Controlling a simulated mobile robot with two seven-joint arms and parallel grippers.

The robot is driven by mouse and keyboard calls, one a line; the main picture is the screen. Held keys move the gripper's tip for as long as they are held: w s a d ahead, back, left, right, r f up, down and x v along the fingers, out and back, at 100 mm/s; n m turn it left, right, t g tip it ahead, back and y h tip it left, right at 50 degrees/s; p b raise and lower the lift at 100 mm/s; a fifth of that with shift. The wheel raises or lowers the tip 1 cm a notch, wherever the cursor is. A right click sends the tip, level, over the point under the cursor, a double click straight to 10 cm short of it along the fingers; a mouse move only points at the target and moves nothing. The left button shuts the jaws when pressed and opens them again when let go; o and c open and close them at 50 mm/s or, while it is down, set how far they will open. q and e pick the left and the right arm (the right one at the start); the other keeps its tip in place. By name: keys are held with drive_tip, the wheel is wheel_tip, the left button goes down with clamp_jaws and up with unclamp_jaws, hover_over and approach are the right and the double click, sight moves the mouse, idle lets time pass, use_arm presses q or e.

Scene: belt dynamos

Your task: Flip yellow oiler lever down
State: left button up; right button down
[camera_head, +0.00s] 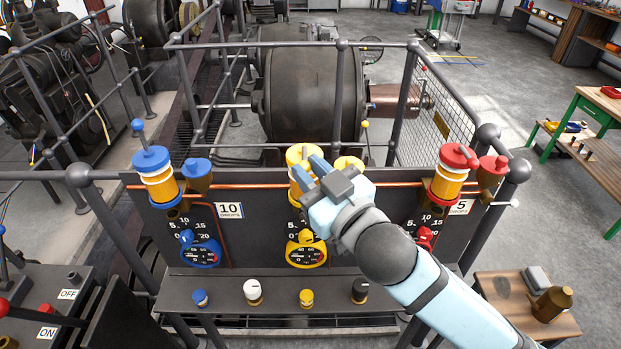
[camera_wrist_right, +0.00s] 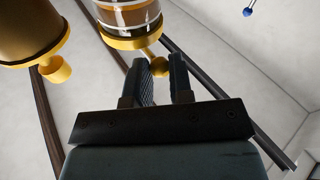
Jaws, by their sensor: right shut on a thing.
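The yellow oiler (camera_head: 299,154) stands in the middle of the dark panel, its lower part hidden behind my right gripper (camera_head: 309,168) in the head view. In the right wrist view its glass body (camera_wrist_right: 128,18) and yellow collar (camera_wrist_right: 133,41) show at the top. A short stem runs from it to a yellow ball-ended lever (camera_wrist_right: 159,68). The tips of my right gripper (camera_wrist_right: 162,70) are shut on that ball. The lever is hidden by the gripper in the head view. My left gripper is not in view.
A blue oiler (camera_head: 158,180) stands to the left and a red oiler (camera_head: 450,175) to the right. A second yellow cup (camera_head: 348,163) is close beside my gripper. Below are a yellow gauge (camera_head: 305,252) and a shelf (camera_head: 230,283) with small knobs. Grey railings surround the panel.

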drive_tip(key=c, duration=1)
unclamp_jaws()
drive_tip(key=shift+b+v, duration=0.45)
drive_tip(key=shift+v, duration=6.5)
drive_tip(key=shift+w+f, duration=0.1)
drive_tip(key=shift+f, duration=0.05)
drive_tip(key=d+f+m+g+h+p, duration=0.2)
drive_tip(key=d+f+m+h+p, duration=0.15)
drive_tip(key=f, duration=0.85)
drive_tip(key=d+f+m+g+h+p, duration=0.1)
drive_tip(key=d+f+m+h+p, duration=0.2)
drive_tip(key=f, duration=0.8)
drive_tip(key=s+d+f, duration=0.1)
drive_tip(key=s+f, duration=0.1)
drive_tip(key=f, duration=0.1)
drive_tip(key=s+d+f+g+h, duration=0.1)
drive_tip(key=s+d+f, duration=0.1)
drive_tip(key=f, duration=0.1)
drive_tip(key=s+d+f+g, duration=0.1)
drive_tip(key=s+f, duration=0.2)
drive_tip(key=shift+d+f+h+p, duration=0.25)
drive_tip(key=shift+d+p, duration=0.05)
drive_tip(key=shift+p, duration=0.05)
